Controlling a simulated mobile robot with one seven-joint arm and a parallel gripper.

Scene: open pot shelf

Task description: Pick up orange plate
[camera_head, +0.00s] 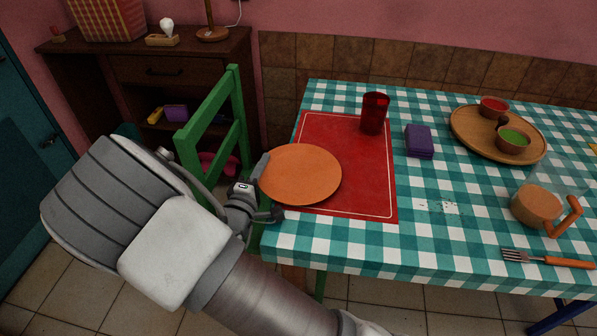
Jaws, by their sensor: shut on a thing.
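The orange plate (301,174) is round and flat. It shows over the lower left part of a red placemat (367,190) on the checked table. My gripper (264,192) is at the plate's left edge, shut on its rim. The finger parts show at the upper left and lower left of the plate. Whether the plate touches the placemat or is lifted slightly cannot be told from this view.
A red cup (374,113) stands on the placemat behind the plate. A purple napkin stack (419,141), wooden tray (468,143) with bowls, orange mug (536,205) and fork (548,260) are to the right. A green chair (235,122) stands close behind my gripper.

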